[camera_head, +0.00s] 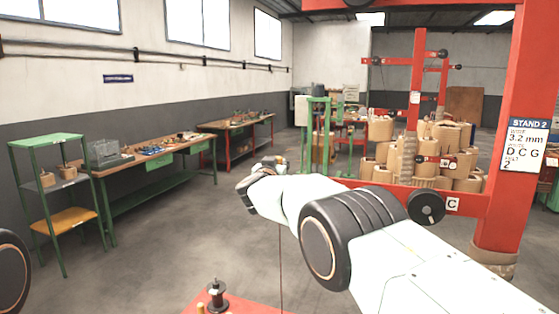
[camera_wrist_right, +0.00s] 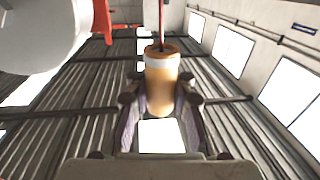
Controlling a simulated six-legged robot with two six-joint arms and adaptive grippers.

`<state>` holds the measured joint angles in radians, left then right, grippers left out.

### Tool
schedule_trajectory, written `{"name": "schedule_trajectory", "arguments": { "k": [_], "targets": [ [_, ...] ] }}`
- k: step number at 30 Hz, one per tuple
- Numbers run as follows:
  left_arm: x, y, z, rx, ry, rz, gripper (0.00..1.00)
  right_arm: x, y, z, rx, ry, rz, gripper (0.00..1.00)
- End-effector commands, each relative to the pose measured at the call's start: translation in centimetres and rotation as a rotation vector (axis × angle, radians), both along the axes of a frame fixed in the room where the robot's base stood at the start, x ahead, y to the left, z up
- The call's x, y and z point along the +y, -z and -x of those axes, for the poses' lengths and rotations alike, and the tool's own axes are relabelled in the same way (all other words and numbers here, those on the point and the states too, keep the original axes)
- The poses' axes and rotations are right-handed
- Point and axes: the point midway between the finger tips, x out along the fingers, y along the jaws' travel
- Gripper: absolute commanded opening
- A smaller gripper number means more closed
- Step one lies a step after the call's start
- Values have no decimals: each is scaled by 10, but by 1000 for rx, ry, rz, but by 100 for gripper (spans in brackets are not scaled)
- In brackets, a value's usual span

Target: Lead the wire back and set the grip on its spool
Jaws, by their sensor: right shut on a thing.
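My right gripper (camera_head: 258,174) is raised at the middle of the head view. In the right wrist view, its fingers are shut on a tan, cylindrical grip (camera_wrist_right: 161,85) with a brown end. A thin dark reddish wire (camera_wrist_right: 162,22) runs from that end. In the head view a thin wire (camera_head: 281,265) hangs below my right gripper. A black spool (camera_head: 216,294) stands upright at the bottom, apart from the gripper. A black disc-shaped spool (camera_head: 426,207) sits beside a "C" label on the red frame. My left gripper is out of view.
The spool at the bottom stands on a red surface (camera_head: 247,305). A red stand frame (camera_head: 497,160) with a "STAND 2" sign (camera_head: 525,145) rises at right. Several tan coils (camera_head: 445,135) are behind it. Workbenches (camera_head: 155,160) and a shelf (camera_head: 50,180) line the left wall; the floor between is clear.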

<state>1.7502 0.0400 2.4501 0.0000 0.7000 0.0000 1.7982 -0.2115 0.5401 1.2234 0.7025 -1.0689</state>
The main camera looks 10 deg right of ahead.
Motion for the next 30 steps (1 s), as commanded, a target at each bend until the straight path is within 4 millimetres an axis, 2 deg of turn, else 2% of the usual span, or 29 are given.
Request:
{"name": "schedule_trajectory", "arguments": {
  "k": [1, 3, 17, 30],
  "targets": [
    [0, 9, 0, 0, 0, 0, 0, 0, 12, 0, -1, 1, 0, 0],
    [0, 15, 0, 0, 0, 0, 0, 0, 22, 0, 0, 1, -1, 0],
    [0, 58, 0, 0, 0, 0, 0, -1, 86, 0, 0, 0, -1, 0],
    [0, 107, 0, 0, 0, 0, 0, -2, 146, 1, -1, 1, 0, 0]
  ]
}}
